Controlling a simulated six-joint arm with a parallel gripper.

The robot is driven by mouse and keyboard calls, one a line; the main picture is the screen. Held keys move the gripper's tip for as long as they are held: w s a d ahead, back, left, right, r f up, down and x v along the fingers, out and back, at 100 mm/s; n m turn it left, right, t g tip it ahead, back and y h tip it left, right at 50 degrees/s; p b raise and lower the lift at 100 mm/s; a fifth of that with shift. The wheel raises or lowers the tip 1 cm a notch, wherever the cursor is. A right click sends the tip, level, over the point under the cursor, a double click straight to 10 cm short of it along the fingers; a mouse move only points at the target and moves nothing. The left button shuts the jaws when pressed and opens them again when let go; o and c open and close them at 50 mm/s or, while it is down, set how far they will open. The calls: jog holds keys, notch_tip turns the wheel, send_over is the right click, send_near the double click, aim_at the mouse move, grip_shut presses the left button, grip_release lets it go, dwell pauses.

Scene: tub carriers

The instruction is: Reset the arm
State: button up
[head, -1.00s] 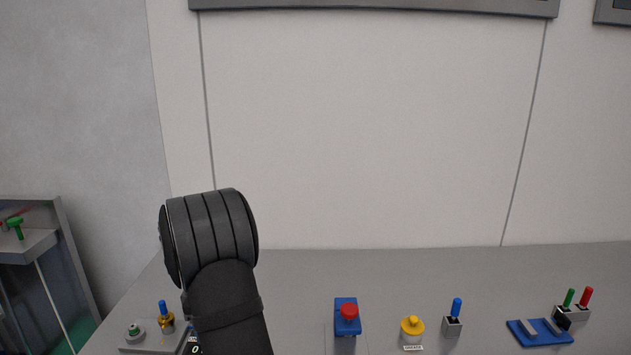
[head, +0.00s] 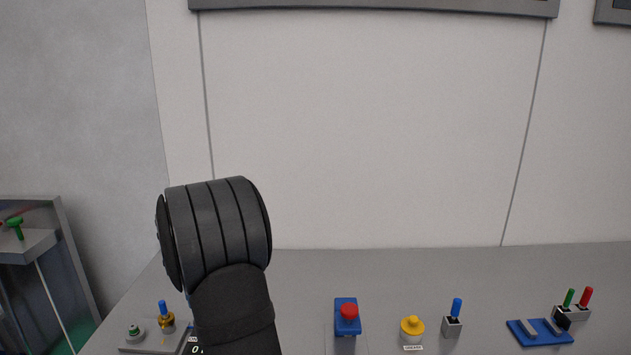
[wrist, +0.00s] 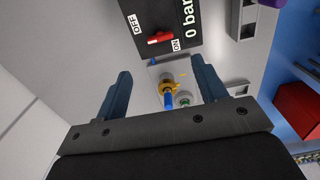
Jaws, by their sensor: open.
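My gripper (wrist: 160,66) shows in the wrist view with its two blue fingers wide apart. Nothing is held between them. Beyond the fingers is a pale plate with a brass fitting with a blue handle (wrist: 168,98) and a green button (wrist: 184,99). In the head view only my dark arm shows, at the left; the gripper itself is out of that view. The brass fitting (head: 166,321) and the green button (head: 134,331) stand at the lower left there, beside my arm.
A black panel (wrist: 192,14) with a red OFF/ON switch and a "0 bar" readout lies ahead in the wrist view. A red-knobbed blue box (head: 347,316), yellow knob (head: 412,327), blue lever (head: 455,308) and blue plate (head: 540,332) line the bench to the right.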

notch_tip(320, 180, up, 6)
notch_tip(320, 180, down, 18)
jog(key=shift+r, duration=0.1)
jog(key=shift+r+n, duration=0.4)
jog(key=shift+n, duration=0.7)
notch_tip(320, 180, up, 17)
notch_tip(320, 180, down, 17)
jog(key=m, duration=0.7)
jog(key=shift+f, duration=0.1)
jog(key=shift+f+m, duration=0.15)
jog(key=shift+m, duration=0.45)
